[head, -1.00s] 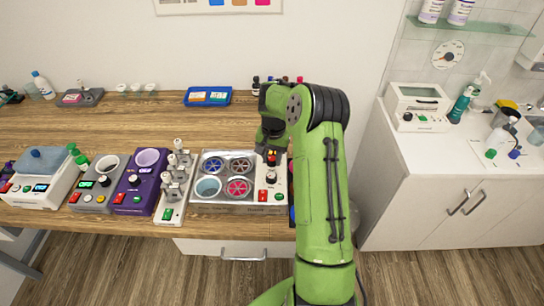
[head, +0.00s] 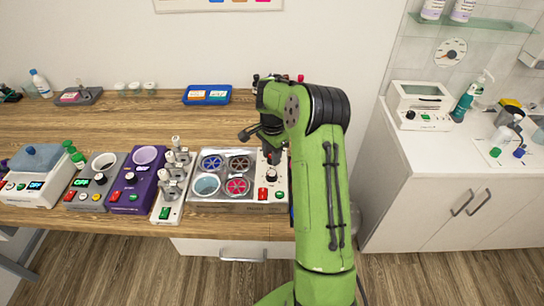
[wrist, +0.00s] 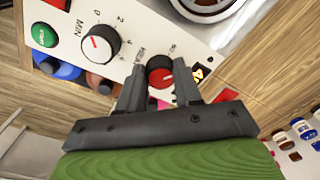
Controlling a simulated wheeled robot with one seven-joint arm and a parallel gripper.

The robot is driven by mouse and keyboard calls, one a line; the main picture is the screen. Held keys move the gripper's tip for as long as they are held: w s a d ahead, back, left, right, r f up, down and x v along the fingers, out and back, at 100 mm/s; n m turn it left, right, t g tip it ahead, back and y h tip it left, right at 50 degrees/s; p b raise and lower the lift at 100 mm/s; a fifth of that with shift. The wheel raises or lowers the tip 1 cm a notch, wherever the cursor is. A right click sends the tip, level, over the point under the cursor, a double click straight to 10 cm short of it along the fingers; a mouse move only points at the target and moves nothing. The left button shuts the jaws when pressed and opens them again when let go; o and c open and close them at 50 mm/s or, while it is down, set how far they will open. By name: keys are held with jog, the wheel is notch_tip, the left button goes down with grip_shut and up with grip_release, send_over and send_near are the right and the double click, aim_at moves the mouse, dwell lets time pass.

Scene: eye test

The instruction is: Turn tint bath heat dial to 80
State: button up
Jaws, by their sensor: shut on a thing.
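The tint bath (head: 195,200) is a silver unit with several round wells, left of my arm on the wooden bench in the head view. Its pale control panel (head: 280,197) is at its right end, partly hidden by my arm. In the wrist view, the heat dial (wrist: 160,72) is a small dark knob with a red face, by printed marks. My gripper (wrist: 159,88) is shut on this dial, one finger on each side. The dial's pointer and exact setting are not clear. In the head view my gripper (head: 271,155) is mostly hidden by its wrist.
A larger black dial with a white, red-marked face (wrist: 100,43) and a green button (wrist: 44,35) share the panel. A small lit display (wrist: 200,73) is by the right finger. Other devices, such as a purple unit (head: 135,190), stand left.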

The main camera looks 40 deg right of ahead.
aim_at(270, 156)
jog(key=m+b, duration=0.1)
jog(key=m, duration=0.3)
jog(key=shift+w+m+b, duration=0.1)
jog(key=shift+m+b, duration=0.3)
jog(key=m+b, duration=0.1)
jog(key=m, duration=0.2)
jog(key=shift+m+b, duration=0.3)
jog(key=shift+b, duration=0.1)
jog(key=m+b, duration=0.2)
jog(key=m, duration=0.2)
jog(key=shift+w, duration=0.1)
jog(key=shift+d+m+b, duration=0.1)
jog(key=shift+m+b, duration=0.8)
jog(key=shift+m, duration=0.9)
jog(key=shift+r, duration=0.1)
jog(key=o, duration=1)
jog(key=r+p, duration=0.2)
jog(key=r, duration=0.3)
jog(key=r+p, duration=0.3)
jog(key=r, duration=0.2)
jog(key=r+p, duration=0.2)
jog(key=r, duration=0.3)
jog(key=shift+a+r+p, duration=0.3)
jog(key=shift+r+p, duration=0.05)
jog(key=shift+p, duration=0.05)
